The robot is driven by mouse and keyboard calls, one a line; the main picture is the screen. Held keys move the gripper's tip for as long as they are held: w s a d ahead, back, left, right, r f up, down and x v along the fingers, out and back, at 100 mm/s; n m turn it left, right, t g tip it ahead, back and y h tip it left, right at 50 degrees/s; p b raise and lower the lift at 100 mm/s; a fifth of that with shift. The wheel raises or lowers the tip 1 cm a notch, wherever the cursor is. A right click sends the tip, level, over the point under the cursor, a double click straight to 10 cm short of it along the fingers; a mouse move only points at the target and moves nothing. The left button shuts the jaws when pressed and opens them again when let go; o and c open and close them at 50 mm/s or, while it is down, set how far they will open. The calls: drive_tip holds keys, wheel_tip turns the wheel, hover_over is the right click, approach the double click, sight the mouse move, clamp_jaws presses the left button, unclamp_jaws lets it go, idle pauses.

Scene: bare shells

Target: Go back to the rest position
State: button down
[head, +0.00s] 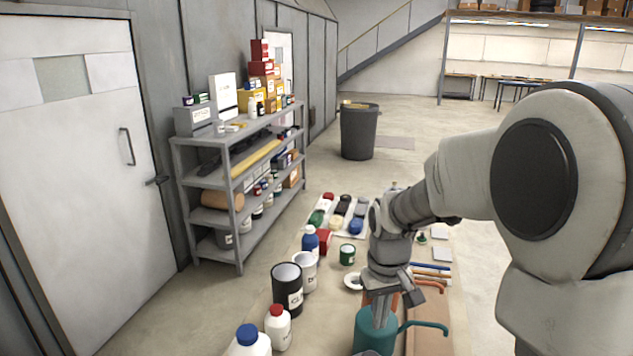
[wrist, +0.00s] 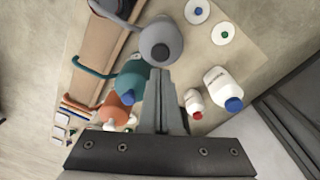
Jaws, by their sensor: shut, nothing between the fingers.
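My gripper (wrist: 160,78) is shut and empty, with its two fingers together in the wrist view. In the head view my gripper (head: 380,318) points down over the table, just at the teal can (head: 376,335), and partly covers it. From the wrist, the teal can (wrist: 130,78) and an orange vessel (wrist: 113,108) lie left of the fingers, and a grey round vessel (wrist: 160,42) is just beyond the tips. I cannot tell whether the fingers touch any of them. My arm hides part of the table in the head view.
The table holds a black can (head: 287,290), a white bottle with a blue cap (head: 248,343), a red-capped white bottle (head: 277,327) and several smaller items. A loaded metal shelf (head: 238,205) stands to the left. A dark bin (head: 358,132) stands behind on open floor.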

drive_tip(key=s+r+m+t, duration=0.1)
drive_tip(key=s+r+t, duration=0.1)
drive_tip(key=s+r, duration=0.4)
drive_tip(key=s+r+m+t, duration=0.1)
drive_tip(key=s+r+t, duration=0.2)
drive_tip(key=s+r, duration=0.4)
drive_tip(key=s, duration=0.5)
drive_tip(key=shift+s, duration=0.35)
